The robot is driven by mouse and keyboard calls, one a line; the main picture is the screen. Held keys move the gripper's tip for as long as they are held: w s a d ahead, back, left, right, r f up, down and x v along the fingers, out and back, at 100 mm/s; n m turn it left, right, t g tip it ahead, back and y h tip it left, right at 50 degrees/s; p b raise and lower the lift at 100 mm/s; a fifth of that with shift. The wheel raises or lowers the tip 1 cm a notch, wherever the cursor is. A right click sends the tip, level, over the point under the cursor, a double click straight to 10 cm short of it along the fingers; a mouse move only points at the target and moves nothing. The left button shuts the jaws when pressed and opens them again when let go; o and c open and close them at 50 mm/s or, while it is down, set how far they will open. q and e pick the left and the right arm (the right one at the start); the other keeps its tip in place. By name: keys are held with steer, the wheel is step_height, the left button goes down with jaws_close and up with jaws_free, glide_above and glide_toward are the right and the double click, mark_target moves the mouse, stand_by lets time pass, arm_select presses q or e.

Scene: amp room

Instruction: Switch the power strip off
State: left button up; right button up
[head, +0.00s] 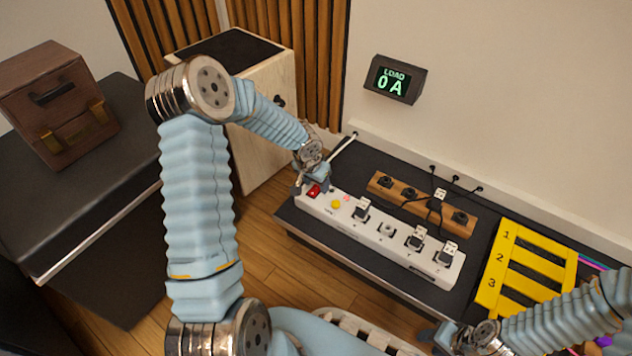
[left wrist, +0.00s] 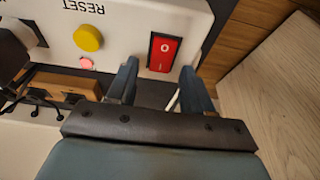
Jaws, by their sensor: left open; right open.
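The white power strip (head: 395,249) lies on a dark bench, with plugs in some of its sockets. Its red rocker switch (head: 313,191) is at the left end, beside a yellow button (head: 336,204). In the left wrist view the red switch (left wrist: 163,52) shows white marks, near the yellow button (left wrist: 88,38) labelled RESET and a small pink-red light (left wrist: 86,63). My left gripper (head: 312,180) is at the strip's left end, its open fingers (left wrist: 155,85) close to the switch; contact cannot be told. My right gripper (head: 447,338) is low at the right, away from the strip.
A wooden block (head: 421,205) with black plugs and cables lies behind the strip. A yellow numbered rack (head: 497,268) stands to the right. A wall display (head: 395,80) reads LOAD 0 A. A pale cabinet (head: 262,140) stands behind my left arm.

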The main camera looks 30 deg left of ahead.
arm_select(q)
steer(key=p+v, duration=0.4)
steer(key=v, duration=0.9)
steer(key=shift+r, duration=0.35)
